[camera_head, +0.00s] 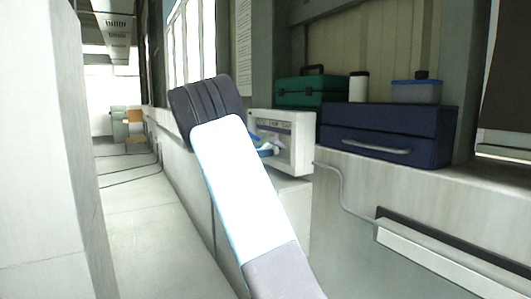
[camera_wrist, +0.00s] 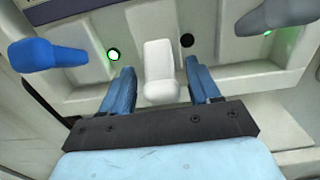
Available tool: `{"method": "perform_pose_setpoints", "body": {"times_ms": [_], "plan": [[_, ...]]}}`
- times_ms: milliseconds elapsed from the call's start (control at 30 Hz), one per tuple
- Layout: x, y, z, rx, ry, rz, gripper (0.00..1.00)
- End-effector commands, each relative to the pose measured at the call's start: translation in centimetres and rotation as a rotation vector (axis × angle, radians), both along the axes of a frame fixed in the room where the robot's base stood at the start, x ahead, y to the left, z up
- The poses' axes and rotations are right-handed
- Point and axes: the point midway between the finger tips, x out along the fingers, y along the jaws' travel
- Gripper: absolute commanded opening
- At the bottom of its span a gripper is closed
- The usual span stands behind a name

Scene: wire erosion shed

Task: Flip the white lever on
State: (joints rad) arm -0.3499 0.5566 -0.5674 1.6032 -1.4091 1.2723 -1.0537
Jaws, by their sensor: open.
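The white lever (camera_wrist: 160,72) sticks out from a pale panel (camera_wrist: 220,68) in the wrist view. My gripper (camera_wrist: 159,80) is open, with one blue finger on each side of the lever. Gaps show between the lever and both fingers, and I cannot tell whether either touches it. A dark round indicator (camera_wrist: 186,40) is just right of the lever's upper part. In the head view the pale control box (camera_head: 298,143) stands on a ledge, partly hidden by my arm. The white lever cannot be made out there.
A blue lever (camera_wrist: 47,53) with a lit green light (camera_wrist: 113,55) is on the left. A grey lever (camera_wrist: 270,17) with a green light (camera_wrist: 267,33) is at upper right. A navy toolbox (camera_head: 390,135) and a green case (camera_head: 305,92) stand right of the box.

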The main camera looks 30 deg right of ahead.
Motion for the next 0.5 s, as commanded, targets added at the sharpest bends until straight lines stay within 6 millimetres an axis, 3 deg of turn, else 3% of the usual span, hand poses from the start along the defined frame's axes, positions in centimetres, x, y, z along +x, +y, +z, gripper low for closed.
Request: {"method": "perform_pose_setpoints", "body": {"times_ms": [367, 500], "plan": [[-0.02, -0.71, 0.01, 0.0, 0.0, -0.001, 0.62], [-0.02, -0.71, 0.01, 0.0, -0.001, -0.001, 0.51]]}}
